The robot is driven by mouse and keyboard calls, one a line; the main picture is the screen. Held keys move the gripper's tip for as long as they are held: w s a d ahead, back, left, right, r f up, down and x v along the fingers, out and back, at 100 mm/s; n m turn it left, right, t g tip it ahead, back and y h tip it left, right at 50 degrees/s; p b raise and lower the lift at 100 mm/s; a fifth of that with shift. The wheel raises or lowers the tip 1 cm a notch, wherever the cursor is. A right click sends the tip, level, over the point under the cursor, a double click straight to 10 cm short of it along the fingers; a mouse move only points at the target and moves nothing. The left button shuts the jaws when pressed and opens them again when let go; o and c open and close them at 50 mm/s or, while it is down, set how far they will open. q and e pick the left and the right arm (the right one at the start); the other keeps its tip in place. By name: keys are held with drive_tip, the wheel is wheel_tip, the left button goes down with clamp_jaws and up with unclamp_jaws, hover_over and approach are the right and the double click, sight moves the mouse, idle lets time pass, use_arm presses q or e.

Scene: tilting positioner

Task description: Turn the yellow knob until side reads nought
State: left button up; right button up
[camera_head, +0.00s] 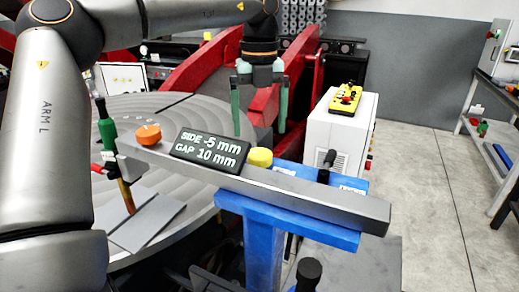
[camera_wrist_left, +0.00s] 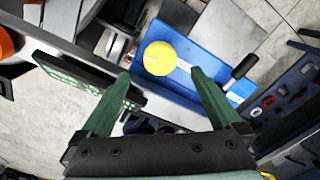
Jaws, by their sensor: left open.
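The yellow knob (camera_head: 259,157) sits on a grey metal bar (camera_head: 330,199), just right of a dark display (camera_head: 209,150). The display reads "SIDE -5 mm" and "GAP 10 mm". My left gripper (camera_head: 259,118) is open and empty, with its green fingers pointing down above and behind the knob in the head view. In the left wrist view, the yellow knob (camera_wrist_left: 159,57) shows between the two fingertips of the left gripper (camera_wrist_left: 161,74), apart from both. The display is seen at a steep slant there. My right gripper is not in view.
An orange knob (camera_head: 147,134) is left of the display. A black-handled lever (camera_head: 326,165) stands right of the yellow knob. A blue stand (camera_head: 263,240) carries the bar. A round grey table (camera_head: 180,110) lies behind, and a white cabinet (camera_head: 338,130) with a yellow control box stands right.

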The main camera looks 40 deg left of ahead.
sight(260, 153)
use_arm(q)
wheel_tip(260, 153, down, 7)
drive_tip(key=shift+r, duration=0.2)
drive_tip(key=c, duration=1.4)
